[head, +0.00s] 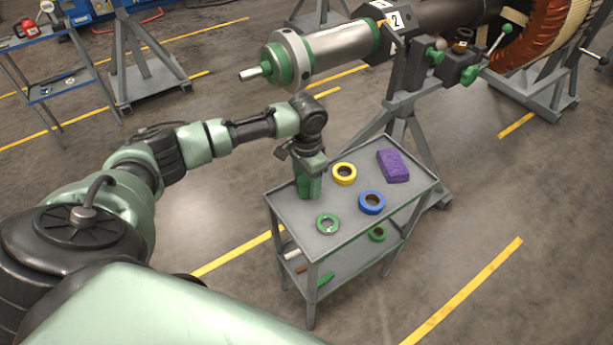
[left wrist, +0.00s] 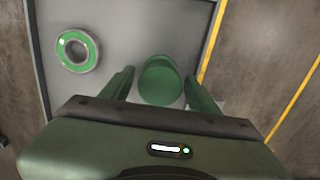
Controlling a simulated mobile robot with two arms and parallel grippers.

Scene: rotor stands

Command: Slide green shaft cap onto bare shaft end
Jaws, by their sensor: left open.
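The green shaft cap (left wrist: 160,82) stands on the cart's top shelf, its round end facing up in the left wrist view. My left gripper (head: 308,188) points down over the left part of the cart. In the left wrist view its two green fingers are open, one on each side of the cap, with gaps between. In the head view, cap and fingers blend together in green, so contact is hard to tell. The bare shaft end (head: 249,73) is a short metal stub at the left end of the rotor shaft (head: 335,48), above and behind the cart. My right gripper is not in view.
The cart's top shelf (head: 342,207) also carries a yellow ring (head: 344,173), a blue ring (head: 372,202), a green-faced ring (head: 327,223) and a purple block (head: 393,165). A grey stand (head: 401,122) supports the shaft behind the cart. Floor at the right front is free.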

